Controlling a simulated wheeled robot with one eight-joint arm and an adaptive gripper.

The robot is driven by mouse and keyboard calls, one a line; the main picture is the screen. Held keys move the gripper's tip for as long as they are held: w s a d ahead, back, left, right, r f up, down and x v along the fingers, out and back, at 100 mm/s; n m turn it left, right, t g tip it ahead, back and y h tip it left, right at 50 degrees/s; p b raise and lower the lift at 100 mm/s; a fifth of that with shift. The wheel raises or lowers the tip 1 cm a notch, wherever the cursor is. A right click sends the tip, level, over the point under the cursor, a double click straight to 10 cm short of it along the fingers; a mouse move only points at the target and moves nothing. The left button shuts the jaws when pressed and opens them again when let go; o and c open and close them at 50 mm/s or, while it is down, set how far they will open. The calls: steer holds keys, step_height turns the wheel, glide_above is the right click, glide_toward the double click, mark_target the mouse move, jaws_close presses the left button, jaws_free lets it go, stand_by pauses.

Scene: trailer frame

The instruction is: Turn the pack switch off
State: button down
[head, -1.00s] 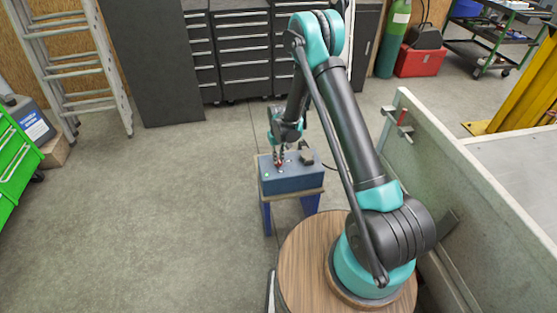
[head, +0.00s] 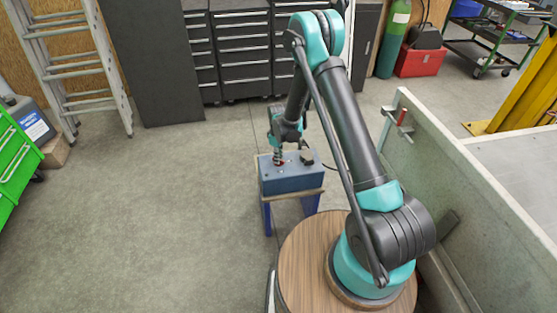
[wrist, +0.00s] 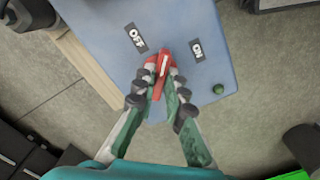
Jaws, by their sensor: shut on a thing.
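The pack switch is a red handle with a white stripe (wrist: 162,68) on a blue box (wrist: 95,22). The box also shows in the head view (head: 292,181), on a small stand. My gripper (wrist: 163,76) is shut on the red handle, one finger on each side. The OFF label (wrist: 135,38) is left of the handle and the ON label (wrist: 197,50) is right of it. The handle's upper end lies between the two labels, and the fingers hide part of its sides. A round green lamp (wrist: 218,89) near the box edge looks dark.
A dark block with a cable (head: 307,157) sits on the box's right side. A low grey panel wall (head: 450,175) stands to the right. Drawer cabinets (head: 243,50) are behind. The floor left of the stand is clear.

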steer(key=shift+n, duration=0.5)
steer(key=n, duration=0.3)
steer(key=shift+n, duration=0.9)
steer(key=shift+n, duration=1.5)
steer(key=c, duration=1.5)
jaws_free()
